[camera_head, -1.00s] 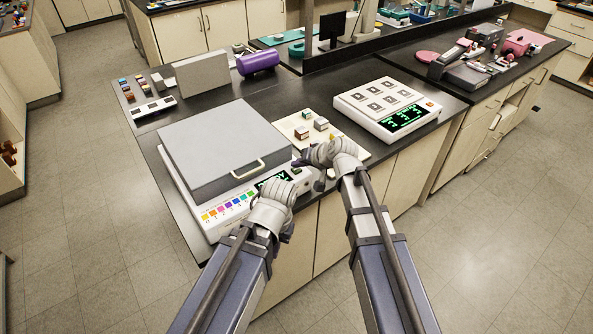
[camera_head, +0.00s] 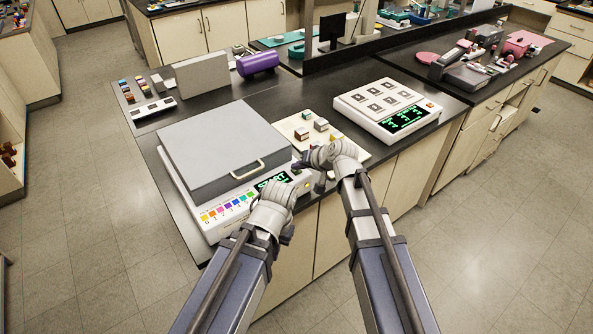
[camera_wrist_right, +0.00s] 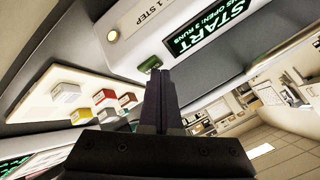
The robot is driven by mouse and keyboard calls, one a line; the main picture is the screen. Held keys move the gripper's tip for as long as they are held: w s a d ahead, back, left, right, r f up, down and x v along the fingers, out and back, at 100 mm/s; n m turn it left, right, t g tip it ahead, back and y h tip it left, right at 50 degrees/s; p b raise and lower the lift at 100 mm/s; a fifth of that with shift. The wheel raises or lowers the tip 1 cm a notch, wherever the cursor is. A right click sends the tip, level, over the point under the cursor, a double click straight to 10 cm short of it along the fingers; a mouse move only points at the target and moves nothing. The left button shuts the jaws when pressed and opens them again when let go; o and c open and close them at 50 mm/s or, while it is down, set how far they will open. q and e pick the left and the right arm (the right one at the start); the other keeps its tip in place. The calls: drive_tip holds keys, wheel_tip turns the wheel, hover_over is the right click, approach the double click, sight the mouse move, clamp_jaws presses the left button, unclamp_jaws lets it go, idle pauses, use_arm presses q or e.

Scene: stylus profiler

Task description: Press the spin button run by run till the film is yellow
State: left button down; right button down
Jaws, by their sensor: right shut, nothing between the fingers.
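The spin coater (camera_head: 215,160) is a white box with a closed grey lid and a handle. A row of coloured numbered swatches (camera_head: 228,206) runs along its front, beside a display (camera_head: 272,180) reading START. The right wrist view shows this display (camera_wrist_right: 207,35), with a line ending "OPEN: 3 RUNS". A green button (camera_wrist_right: 150,64) sits below it, right by the tips of my right gripper (camera_wrist_right: 160,76); I cannot tell if they touch. My right gripper (camera_head: 298,164) is shut and empty. My left gripper (camera_head: 286,236) is low at the front edge; its jaws are unclear. No film is visible.
A cream tray (camera_head: 350,150) with small blocks lies right of the coater, close behind my right gripper. A white device (camera_head: 386,105) with a green display stands farther right. A purple cylinder (camera_head: 258,62) and a grey panel (camera_head: 202,75) stand at the back.

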sight(298, 172)
drive_tip(key=shift+r, duration=0.1)
idle(0.3)
drive_tip(key=shift+r+p, duration=0.7)
drive_tip(key=shift+p, duration=0.1)
wheel_tip(298, 172, up, 5)
drive_tip(key=p, duration=0.5)
idle(0.5)
